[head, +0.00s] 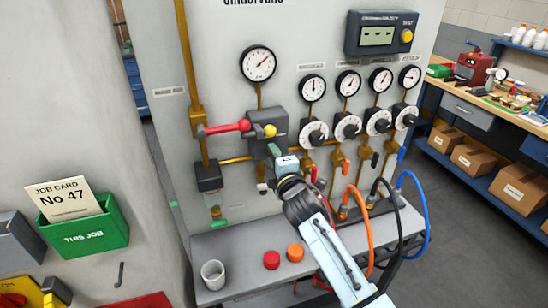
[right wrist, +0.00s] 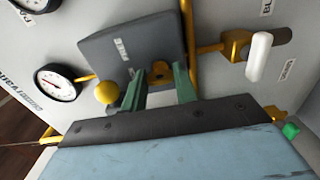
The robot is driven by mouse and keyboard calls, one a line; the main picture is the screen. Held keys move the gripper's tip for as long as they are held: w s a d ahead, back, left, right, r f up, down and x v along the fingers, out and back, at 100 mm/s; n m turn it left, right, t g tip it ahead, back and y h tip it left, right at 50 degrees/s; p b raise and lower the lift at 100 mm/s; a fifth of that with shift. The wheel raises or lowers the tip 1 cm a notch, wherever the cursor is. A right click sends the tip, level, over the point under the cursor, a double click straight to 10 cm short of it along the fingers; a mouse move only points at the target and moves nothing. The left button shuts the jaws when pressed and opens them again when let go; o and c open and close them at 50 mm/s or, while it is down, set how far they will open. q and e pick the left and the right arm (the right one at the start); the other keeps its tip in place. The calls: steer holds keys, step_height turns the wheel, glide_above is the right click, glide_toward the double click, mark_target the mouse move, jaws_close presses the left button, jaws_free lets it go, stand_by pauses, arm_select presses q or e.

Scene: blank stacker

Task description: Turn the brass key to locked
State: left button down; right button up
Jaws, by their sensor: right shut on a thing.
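The brass key (right wrist: 160,71) shows between my right gripper's green fingers in the right wrist view, against the face of a dark grey lock box (right wrist: 115,48). In the head view the same box (head: 260,121) is mounted on the grey panel, with a yellow knob (head: 269,131) on its front. My right gripper (head: 274,151) is at the lower part of the box and shut on the key. It hides the key in the head view, and I cannot read the key's turned position. My left gripper is in neither view.
A red lever (head: 224,128) sticks out left of the box. Brass pipes, gauges (head: 258,64) and black-and-white dials (head: 314,133) lie around it. Hoses (head: 360,222) hang at the right.

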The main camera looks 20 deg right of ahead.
steer(key=o, duration=1)
steer(key=s, duration=1.3)
steer(key=shift+s+d+b, duration=0.2)
steer(key=shift+s+b, duration=0.05)
steer(key=shift+b, duration=0.15)
